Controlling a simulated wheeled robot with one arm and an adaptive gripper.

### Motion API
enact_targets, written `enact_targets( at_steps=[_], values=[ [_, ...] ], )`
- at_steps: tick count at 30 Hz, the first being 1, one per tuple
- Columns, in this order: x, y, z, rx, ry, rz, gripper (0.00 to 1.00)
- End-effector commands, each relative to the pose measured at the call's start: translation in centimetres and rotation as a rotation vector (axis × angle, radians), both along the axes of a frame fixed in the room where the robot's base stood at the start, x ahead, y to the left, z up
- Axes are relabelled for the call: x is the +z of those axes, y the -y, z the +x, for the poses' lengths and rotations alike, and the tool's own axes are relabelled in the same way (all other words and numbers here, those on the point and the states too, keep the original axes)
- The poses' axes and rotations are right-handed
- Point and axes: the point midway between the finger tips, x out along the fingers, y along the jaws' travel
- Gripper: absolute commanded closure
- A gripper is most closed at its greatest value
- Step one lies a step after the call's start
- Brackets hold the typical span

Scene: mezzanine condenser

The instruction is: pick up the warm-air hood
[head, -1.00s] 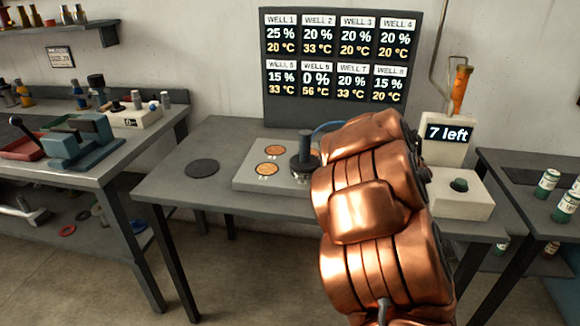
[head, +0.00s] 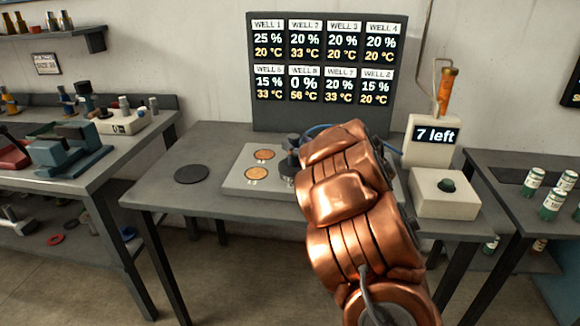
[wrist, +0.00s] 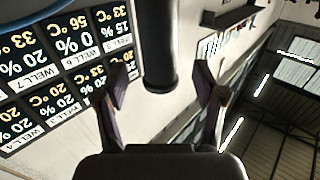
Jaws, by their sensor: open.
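The warm-air hood (head: 290,164) is a dark, round-based piece with an upright post. It stands on the right part of the grey well block (head: 237,184) in the head view, partly hidden by my copper arm. In the wrist view a dark cylinder (wrist: 158,45), which looks like the hood's post, reaches in from the top edge between the fingers. My gripper (wrist: 162,88) is open, with a finger on each side of the cylinder and visible gaps to both. In the head view my gripper is hidden behind my arm.
A dark disc (head: 192,174) lies on the table (head: 160,200) left of the block. The well display (head: 325,110) stands behind. A box reading "7 left" (head: 432,140) and a box with a dark button (head: 445,195) stand on the right.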

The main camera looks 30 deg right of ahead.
Motion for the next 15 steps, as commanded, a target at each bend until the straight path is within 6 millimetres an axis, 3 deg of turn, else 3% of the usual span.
enact_targets(
  at_steps=[4,11,15],
  values=[
    [0.0,-0.2,1.8,0.003,0.001,0.0,0.3],
    [0.0,-0.2,2.1,0.002,0.0,0.0,0.3],
    [0.0,-0.2,2.1,0.001,0.0,-0.001,0.42]
  ],
)
